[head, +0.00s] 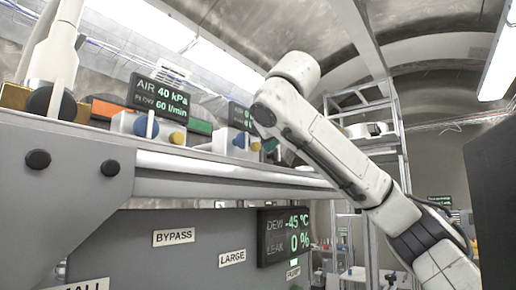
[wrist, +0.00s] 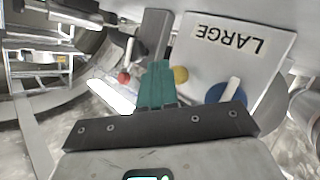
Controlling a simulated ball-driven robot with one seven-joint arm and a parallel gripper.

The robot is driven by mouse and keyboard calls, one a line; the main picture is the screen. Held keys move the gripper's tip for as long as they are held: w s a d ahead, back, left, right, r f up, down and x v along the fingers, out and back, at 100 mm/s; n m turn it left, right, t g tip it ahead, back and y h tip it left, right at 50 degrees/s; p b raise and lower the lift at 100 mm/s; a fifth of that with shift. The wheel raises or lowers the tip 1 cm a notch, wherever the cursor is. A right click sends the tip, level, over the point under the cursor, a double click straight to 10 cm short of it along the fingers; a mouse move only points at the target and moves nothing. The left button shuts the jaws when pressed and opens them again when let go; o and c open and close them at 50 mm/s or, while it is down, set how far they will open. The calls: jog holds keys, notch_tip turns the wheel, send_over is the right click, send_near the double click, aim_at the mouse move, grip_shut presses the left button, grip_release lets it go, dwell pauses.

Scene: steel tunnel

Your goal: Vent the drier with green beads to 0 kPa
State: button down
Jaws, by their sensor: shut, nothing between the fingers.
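My gripper (wrist: 155,70) shows in the wrist view with its teal fingers shut and empty. A yellow knob (wrist: 180,75) is just right of the fingertips, a blue knob (wrist: 226,96) with a white lever is further right, and a red knob (wrist: 124,76) is to the left; I cannot tell whether the fingers touch any. In the head view, a display (head: 160,98) reads AIR 40 kPa, FLOW 60 l/min. A second display (head: 240,117) is mostly hidden by my arm. A green strip (head: 200,126) and an orange strip (head: 103,109) show behind the knobs; beads cannot be made out.
A lower display (head: 284,236) reads DEW -45 °C, LEAK 0 %. A metal rack (head: 400,140) stands behind my arm. A dark block (head: 492,190) is at right.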

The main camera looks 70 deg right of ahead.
jog(key=shift+s+a+f+b, duration=0.15)
jog(key=shift+s+b, duration=0.2)
jog(key=shift+s, duration=0.3)
jog(key=shift+s+a+r+b, duration=0.15)
jog(key=shift+s+b, duration=0.2)
jog(key=shift+s, duration=0.3)
jog(key=shift+s+a+b, duration=0.15)
jog(key=shift+s+b, duration=0.05)
jog(key=shift+s, duration=0.4)
jog(key=shift+s+a+b, duration=0.15)
jog(key=shift+s+b, duration=0.05)
jog(key=shift+s, duration=0.35)
